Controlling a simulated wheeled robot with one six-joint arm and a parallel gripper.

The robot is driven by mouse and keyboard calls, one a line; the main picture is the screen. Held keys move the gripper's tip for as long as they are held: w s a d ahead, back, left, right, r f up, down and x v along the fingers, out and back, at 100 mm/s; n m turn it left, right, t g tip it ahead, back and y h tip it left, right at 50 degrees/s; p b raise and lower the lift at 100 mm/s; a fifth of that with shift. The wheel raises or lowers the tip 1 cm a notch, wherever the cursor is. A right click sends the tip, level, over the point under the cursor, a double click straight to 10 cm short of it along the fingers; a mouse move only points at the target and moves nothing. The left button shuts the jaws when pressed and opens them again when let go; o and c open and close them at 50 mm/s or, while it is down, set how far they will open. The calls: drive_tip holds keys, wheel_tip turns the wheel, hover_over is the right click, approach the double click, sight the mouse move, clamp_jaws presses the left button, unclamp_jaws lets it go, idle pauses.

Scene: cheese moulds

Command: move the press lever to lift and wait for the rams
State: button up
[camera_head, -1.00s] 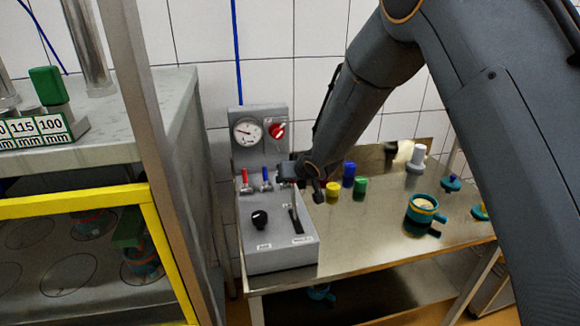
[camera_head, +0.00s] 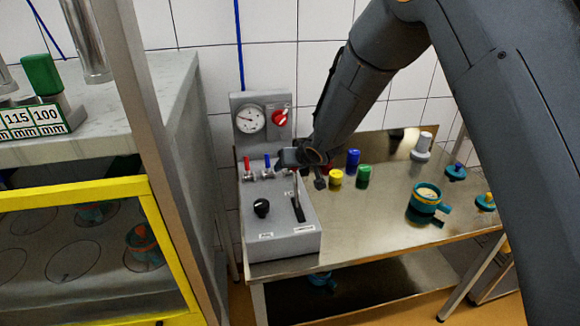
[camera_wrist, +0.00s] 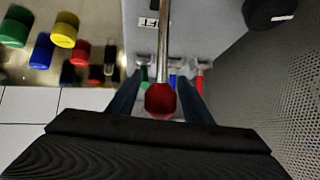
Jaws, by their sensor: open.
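The press lever (camera_head: 297,188) is a thin metal rod rising from a dark slot on the grey control box (camera_head: 283,244). In the wrist view its red knob (camera_wrist: 160,100) sits between the two fingers of my gripper (camera_wrist: 158,92), with gaps visible on both sides. My gripper is open around the knob and also shows above the box in the head view (camera_head: 293,160). The rams are otherwise largely hidden.
A gauge (camera_head: 249,119) and red knob (camera_head: 279,117) are on the box's back panel. A black knob (camera_head: 261,208) and small coloured valves stand close to the lever. Yellow (camera_head: 336,178), blue (camera_head: 352,160) and green (camera_head: 363,175) cylinders stand on the steel table (camera_head: 385,225).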

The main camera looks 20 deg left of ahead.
drive_tip(key=b+v, duration=0.1)
drive_tip(key=v, duration=0.6)
drive_tip(key=shift+s+d+r+b, duration=0.2)
drive_tip(key=shift+d+r+b, duration=0.05)
drive_tip(key=shift+b, duration=0.1)
